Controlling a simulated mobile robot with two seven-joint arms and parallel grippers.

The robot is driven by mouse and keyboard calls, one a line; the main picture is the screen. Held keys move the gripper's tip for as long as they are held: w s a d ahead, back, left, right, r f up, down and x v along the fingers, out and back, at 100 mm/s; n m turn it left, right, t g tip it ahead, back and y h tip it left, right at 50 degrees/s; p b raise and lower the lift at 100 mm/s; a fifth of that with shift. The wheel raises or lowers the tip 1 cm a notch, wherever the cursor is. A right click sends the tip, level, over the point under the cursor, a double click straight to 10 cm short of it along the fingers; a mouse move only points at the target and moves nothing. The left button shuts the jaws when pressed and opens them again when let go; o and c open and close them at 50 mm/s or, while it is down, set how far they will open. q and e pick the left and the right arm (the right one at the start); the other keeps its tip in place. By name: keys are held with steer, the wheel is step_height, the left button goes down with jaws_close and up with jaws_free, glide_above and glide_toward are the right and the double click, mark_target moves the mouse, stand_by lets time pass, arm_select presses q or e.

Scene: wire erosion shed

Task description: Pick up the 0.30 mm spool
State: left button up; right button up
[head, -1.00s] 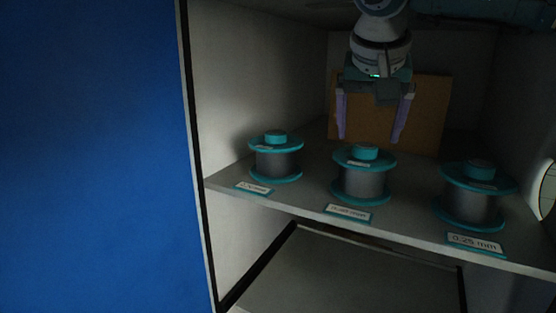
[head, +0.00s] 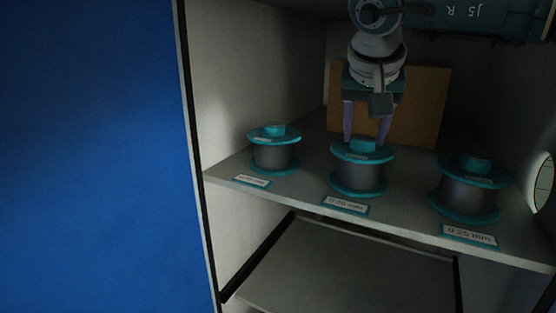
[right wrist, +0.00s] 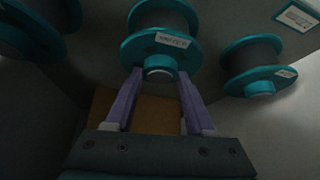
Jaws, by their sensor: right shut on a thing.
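Three spools with teal flanges and dark grey windings stand upright on a shelf. The middle spool (head: 358,178) has a front tag (head: 345,206) that reads 0.20 or 0.30 mm; I cannot tell which. My right gripper (head: 366,141) points down over it, shut on its teal top hub. In the right wrist view, the fingers (right wrist: 158,72) sit on either side of the hub of the middle spool (right wrist: 160,40). The left spool (head: 273,153) has an unreadable tag. The right spool (head: 468,195) is tagged 0.25 mm. My left gripper is not in view.
The spools stand on a grey shelf (head: 300,195) inside a cabinet, with a pale side wall (head: 225,90) at left. A brown board (head: 425,105) leans behind the gripper. A lower shelf (head: 345,265) is empty. A blue panel (head: 90,150) fills the left.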

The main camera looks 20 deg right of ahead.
jaws_close()
steer(key=shift+r, duration=0.2)
stand_by(0.4)
